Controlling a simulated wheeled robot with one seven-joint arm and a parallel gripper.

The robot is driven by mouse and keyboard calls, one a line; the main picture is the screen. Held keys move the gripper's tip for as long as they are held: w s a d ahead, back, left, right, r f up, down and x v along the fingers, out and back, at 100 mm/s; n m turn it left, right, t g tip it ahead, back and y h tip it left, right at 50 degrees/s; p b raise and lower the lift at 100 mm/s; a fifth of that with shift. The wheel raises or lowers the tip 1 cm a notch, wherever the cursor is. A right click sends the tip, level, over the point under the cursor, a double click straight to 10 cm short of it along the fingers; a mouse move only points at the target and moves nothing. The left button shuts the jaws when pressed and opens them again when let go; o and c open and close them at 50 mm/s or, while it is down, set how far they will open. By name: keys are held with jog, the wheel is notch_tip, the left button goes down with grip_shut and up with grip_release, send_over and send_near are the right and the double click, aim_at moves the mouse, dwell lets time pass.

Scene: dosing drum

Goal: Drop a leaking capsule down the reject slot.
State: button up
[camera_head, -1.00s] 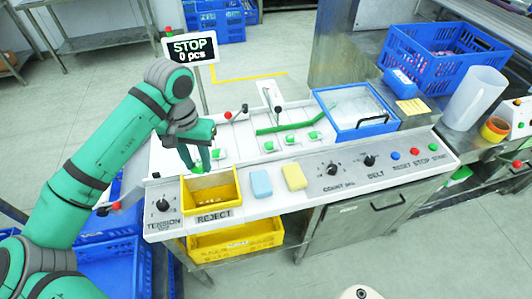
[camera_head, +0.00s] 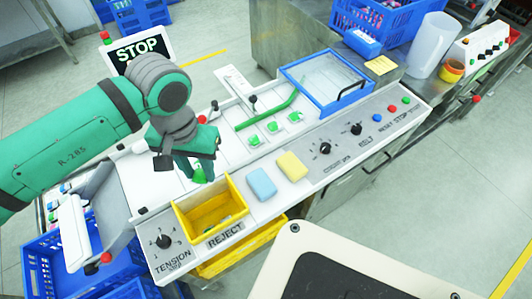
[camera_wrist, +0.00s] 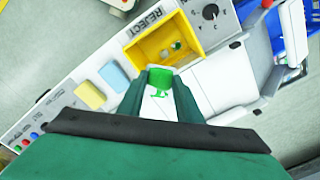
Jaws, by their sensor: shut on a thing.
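My gripper (camera_head: 200,174) points down just behind the yellow reject bin (camera_head: 180,211), over the white machine top. In the wrist view my gripper (camera_wrist: 160,82) is shut on a green capsule (camera_wrist: 160,76) between its fingertips. Whether the capsule leaks cannot be seen. The yellow bin (camera_wrist: 140,52) is just beyond the fingertips in the wrist view, open at the top, with a few small pale and green bits inside. The word REJECT (camera_head: 225,235) is printed on the panel beside it.
Several green pieces (camera_head: 272,127) sit on the white deck. A blue sponge (camera_head: 262,183) and a yellow sponge (camera_head: 291,165) lie right of the bin. A blue-framed clear lid (camera_head: 283,70) stands farther back. A STOP sign (camera_head: 138,48) rises behind my arm.

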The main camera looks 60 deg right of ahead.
aim_at(201, 175)
jog(key=shift+s+f, duration=0.1)
jog(key=shift+f, duration=1.65)
jog(key=o, duration=1.1)
jog(key=shift+r, duration=0.1)
notch_tip(201, 175, up, 11)
jog(key=shift+f, duration=0.2)
